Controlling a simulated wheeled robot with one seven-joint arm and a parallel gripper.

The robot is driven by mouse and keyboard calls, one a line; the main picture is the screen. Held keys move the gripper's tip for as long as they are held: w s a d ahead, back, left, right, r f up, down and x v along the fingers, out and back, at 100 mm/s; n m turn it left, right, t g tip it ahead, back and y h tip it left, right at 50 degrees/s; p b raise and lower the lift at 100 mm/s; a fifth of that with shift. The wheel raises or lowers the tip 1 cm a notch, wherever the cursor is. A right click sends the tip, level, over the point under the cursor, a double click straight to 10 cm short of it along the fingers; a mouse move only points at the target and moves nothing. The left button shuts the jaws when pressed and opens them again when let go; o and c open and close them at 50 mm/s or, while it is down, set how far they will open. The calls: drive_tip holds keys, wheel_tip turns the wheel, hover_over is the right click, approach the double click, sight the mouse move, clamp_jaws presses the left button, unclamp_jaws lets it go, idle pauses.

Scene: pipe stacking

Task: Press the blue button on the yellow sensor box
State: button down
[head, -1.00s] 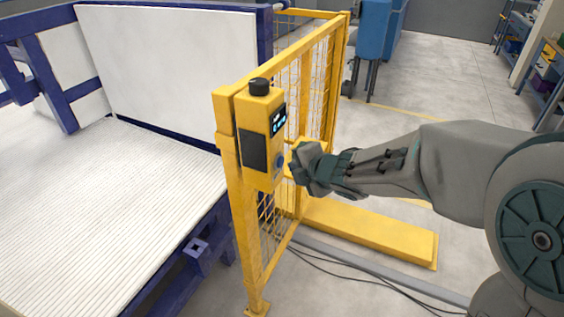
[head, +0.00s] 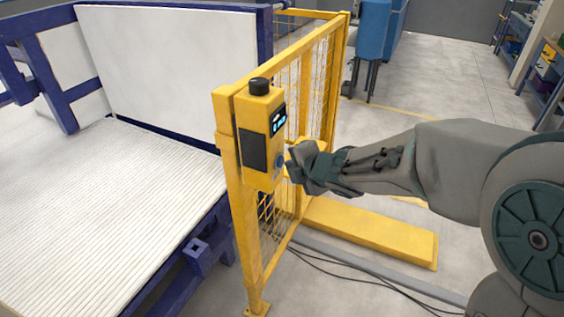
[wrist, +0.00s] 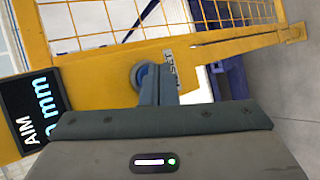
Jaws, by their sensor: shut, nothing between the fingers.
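The yellow sensor box (head: 262,112) is mounted on the end post of the yellow fence, with a black knob on top and a lit display. Its round blue button (head: 279,160) is low on the display side. My gripper (head: 290,164) is right beside the button, fingers pointing at it. In the wrist view, the shut, empty fingers (wrist: 158,84) overlap the right part of the blue button (wrist: 144,77), which sits in a grey ring next to a "RESET" label. I cannot tell whether the fingertips touch the button.
The yellow mesh fence (head: 322,50) runs back behind the box. A white ribbed table (head: 110,200) with a blue frame is to the left. A yellow beam (head: 370,232) and black cables lie on the floor below my arm.

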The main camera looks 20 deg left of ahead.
drive_tip(key=shift+a, duration=0.4)
idle(0.3)
drive_tip(key=shift+d, duration=0.8)
drive_tip(key=shift+d, duration=0.1)
drive_tip(key=shift+s+d+p, duration=0.15)
drive_tip(key=shift+d+p, duration=0.15)
drive_tip(key=shift+d, duration=0.9)
drive_tip(key=shift+s+d+p, duration=0.1)
drive_tip(key=shift+d+p, duration=0.2)
drive_tip(key=shift+d, duration=0.9)
